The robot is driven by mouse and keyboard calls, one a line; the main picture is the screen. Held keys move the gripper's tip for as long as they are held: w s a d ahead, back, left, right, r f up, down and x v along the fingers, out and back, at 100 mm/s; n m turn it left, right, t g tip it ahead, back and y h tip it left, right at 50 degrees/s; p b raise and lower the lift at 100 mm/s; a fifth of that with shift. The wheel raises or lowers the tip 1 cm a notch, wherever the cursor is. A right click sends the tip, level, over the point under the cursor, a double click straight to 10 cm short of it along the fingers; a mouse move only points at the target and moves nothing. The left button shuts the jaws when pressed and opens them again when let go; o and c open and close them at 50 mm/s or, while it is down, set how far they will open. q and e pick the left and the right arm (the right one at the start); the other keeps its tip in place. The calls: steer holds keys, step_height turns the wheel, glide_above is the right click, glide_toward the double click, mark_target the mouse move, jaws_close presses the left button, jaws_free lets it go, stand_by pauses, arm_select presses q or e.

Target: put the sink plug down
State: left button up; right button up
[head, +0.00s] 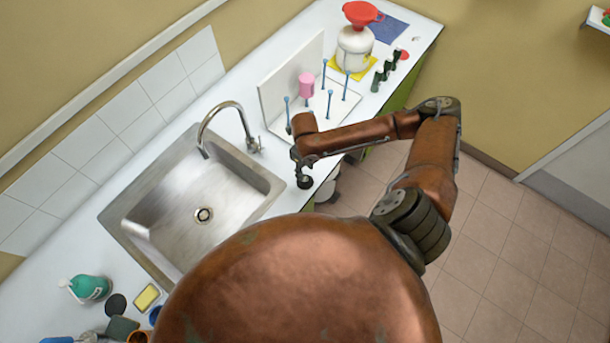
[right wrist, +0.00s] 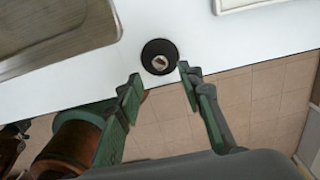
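The sink plug (right wrist: 160,57) is a round black disc with a small pale centre. In the right wrist view it appears to lie on the white counter (right wrist: 190,25), close to the front edge. My right gripper (right wrist: 159,78) is open. Its two green fingertips are spread on either side of the plug's near side, and I see no finger closed on it. In the head view the right gripper (head: 301,166) points down at the counter edge right of the sink (head: 175,215), with the dark plug (head: 305,183) just below it. My left gripper is not in view.
A curved tap (head: 228,106) stands behind the sink. A white rack with blue pegs (head: 347,86) and a pink cup (head: 306,85) is behind my right gripper. Floor lies beyond the counter edge.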

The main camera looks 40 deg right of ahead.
mark_target(305, 179)
step_height(305, 179, up, 6)
